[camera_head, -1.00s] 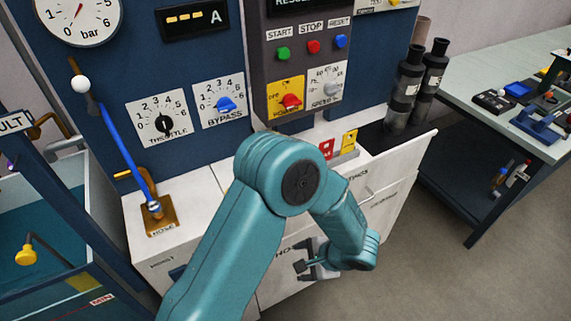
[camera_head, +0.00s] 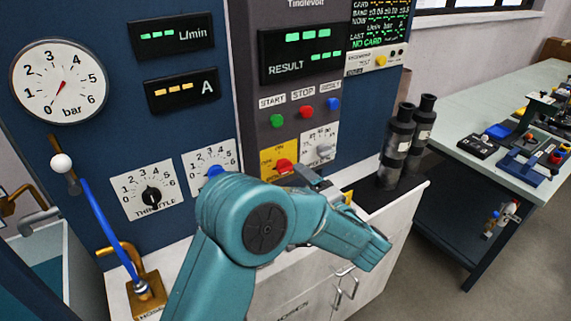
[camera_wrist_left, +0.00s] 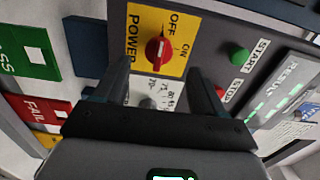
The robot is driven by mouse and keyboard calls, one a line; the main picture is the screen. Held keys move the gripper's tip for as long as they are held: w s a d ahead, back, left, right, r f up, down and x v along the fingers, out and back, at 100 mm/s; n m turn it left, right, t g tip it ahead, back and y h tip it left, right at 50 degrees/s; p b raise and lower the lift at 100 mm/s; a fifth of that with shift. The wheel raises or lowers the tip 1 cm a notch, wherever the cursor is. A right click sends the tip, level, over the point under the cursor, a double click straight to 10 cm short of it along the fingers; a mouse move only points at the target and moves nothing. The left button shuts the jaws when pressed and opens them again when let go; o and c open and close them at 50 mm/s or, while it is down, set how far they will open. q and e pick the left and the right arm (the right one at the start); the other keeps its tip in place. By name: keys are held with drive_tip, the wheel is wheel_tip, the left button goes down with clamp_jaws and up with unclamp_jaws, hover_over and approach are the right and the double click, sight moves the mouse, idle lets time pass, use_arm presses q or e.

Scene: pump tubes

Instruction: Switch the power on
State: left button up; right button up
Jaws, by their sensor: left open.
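The red power knob (camera_head: 284,166) sits on a yellow plate on the grey control panel. In the left wrist view the red knob (camera_wrist_left: 158,50) is on the yellow plate (camera_wrist_left: 181,26) marked POWER, OFF and ON. I cannot tell for sure which mark the knob points at. My left gripper (camera_head: 310,178) is raised close to the panel, just right of and below the knob. In the left wrist view its open fingers (camera_wrist_left: 162,76) are spread with the knob beyond and between them, with no clear contact. My right gripper is not in view.
Black cylinders (camera_head: 397,145) stand on the counter to the right. A blue hose (camera_head: 105,222) is at left.

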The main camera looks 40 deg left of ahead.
sight(289, 171)
use_arm(q)
drive_tip(key=p+x, duration=0.1)
drive_tip(key=x, duration=0.5)
drive_tip(key=shift+w, duration=0.2)
drive_tip(key=shift+a, duration=0.45)
drive_tip(key=shift+w+f, duration=0.1)
drive_tip(key=shift+w, duration=0.05)
drive_tip(key=shift+c, duration=0.6)
drive_tip(key=c, duration=0.9)
